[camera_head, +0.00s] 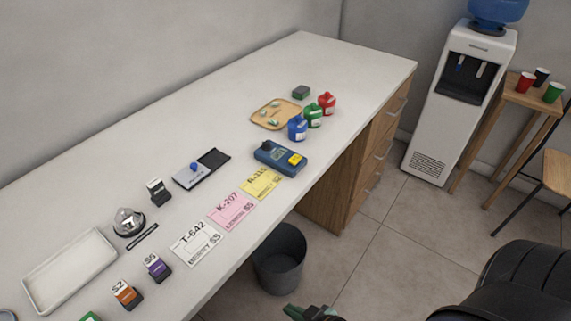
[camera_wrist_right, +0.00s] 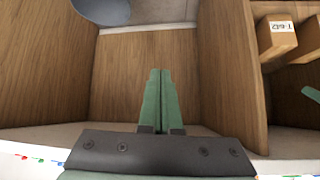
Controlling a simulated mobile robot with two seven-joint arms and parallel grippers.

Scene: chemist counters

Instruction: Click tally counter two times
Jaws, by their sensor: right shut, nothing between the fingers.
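A blue device (camera_head: 280,157) with a small display and a yellow button lies on the white counter, right of the middle. It looks like the tally counter, but its details are too small to be sure. My right gripper (camera_head: 312,312) shows at the bottom edge of the head view, low in front of the counter and well apart from the device. In the right wrist view its green fingers (camera_wrist_right: 161,100) are together with nothing between them. The device does not show in the wrist view. My left gripper is not in view.
A wooden tray (camera_head: 275,114) and coloured bottles stand beyond the device. A grey bin (camera_head: 279,258) is on the floor beside the counter.

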